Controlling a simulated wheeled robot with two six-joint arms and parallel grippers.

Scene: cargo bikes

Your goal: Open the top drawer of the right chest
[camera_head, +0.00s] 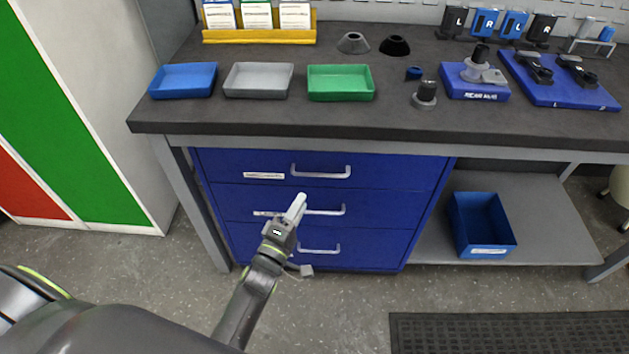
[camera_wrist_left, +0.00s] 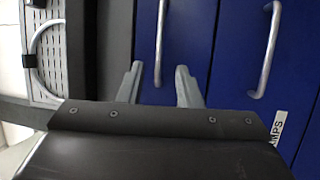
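A blue chest of three drawers (camera_head: 390,207) stands under the workbench; it is the only chest in view. The top drawer (camera_head: 400,170) looks shut and has a pale bar handle (camera_head: 320,172) with a white label to its left. My left gripper (camera_head: 299,202) is in front of the chest, its fingertips just below the top handle in the head view. In the left wrist view the left gripper (camera_wrist_left: 159,84) is open and empty, and a handle (camera_wrist_left: 161,40), apparently the top drawer's, shows between and beyond its fingers. I cannot tell the remaining distance. My right gripper is out of view.
The middle handle (camera_head: 325,211) and bottom handle (camera_head: 320,250) lie below. The workbench (camera_head: 290,115) overhangs the chest and carries trays and parts. A bench leg (camera_head: 192,205) stands left of the chest. A blue bin (camera_head: 482,225) sits on the lower shelf.

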